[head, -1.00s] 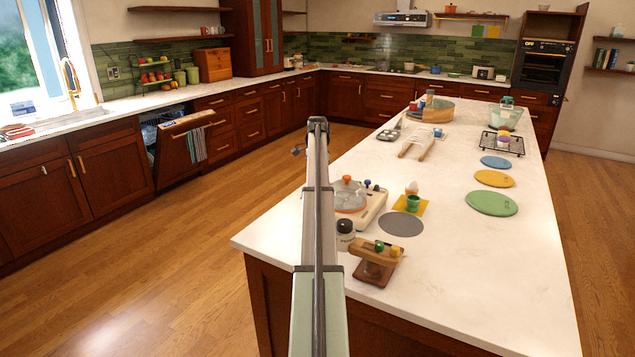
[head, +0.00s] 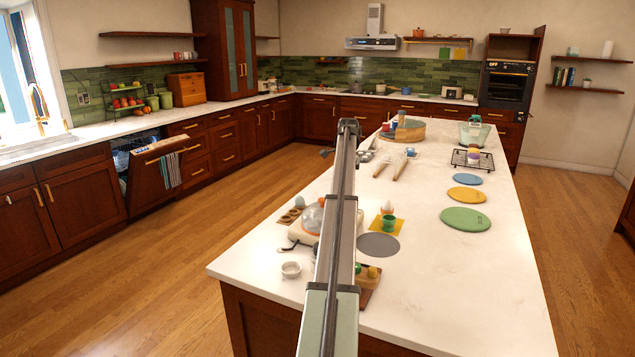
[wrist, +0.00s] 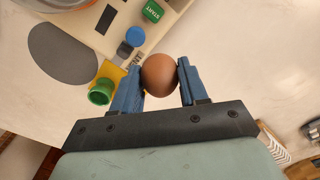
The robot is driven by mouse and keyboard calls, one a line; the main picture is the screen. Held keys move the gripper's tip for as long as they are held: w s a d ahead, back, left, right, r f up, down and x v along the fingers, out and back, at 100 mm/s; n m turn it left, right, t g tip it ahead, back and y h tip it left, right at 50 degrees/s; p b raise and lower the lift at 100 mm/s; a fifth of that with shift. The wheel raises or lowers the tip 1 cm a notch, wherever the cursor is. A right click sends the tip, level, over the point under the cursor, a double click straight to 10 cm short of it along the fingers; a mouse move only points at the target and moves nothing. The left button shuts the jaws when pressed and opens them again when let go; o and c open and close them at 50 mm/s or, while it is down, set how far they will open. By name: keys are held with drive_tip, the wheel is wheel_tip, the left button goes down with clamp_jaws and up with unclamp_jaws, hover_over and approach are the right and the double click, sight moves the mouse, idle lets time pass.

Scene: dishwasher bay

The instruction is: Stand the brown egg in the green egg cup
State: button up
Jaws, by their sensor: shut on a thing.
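In the wrist view, the brown egg (wrist: 160,74) sits between the blue fingers of my gripper (wrist: 159,82), which is shut on it. The green egg cup (wrist: 101,92) is to the left of the egg in that view, apart from it, on a yellow square. In the head view, the green egg cup (head: 389,224) stands on the yellow square (head: 399,229) on the island, right of my arm. My gripper and the brown egg cannot be made out in the head view.
A pale egg (head: 387,207) is behind the cup. A grey disc (head: 377,246) lies in front. A cooker with a blue knob (wrist: 134,37) is close to the held egg in the wrist view. A small white bowl (head: 291,269) is near the island's edge. The right front counter is clear.

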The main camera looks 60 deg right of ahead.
drive_tip(key=s+a+n, duration=0.2)
drive_tip(key=s, duration=1.5)
drive_tip(key=shift+s+a+f, duration=0.15)
drive_tip(key=shift+s+a, duration=0.25)
drive_tip(key=shift+f, duration=0.15)
drive_tip(key=shift+f, duration=2.7)
drive_tip(key=shift+f, duration=0.6)
drive_tip(key=o, duration=0.7)
drive_tip(key=shift+o, duration=0.3)
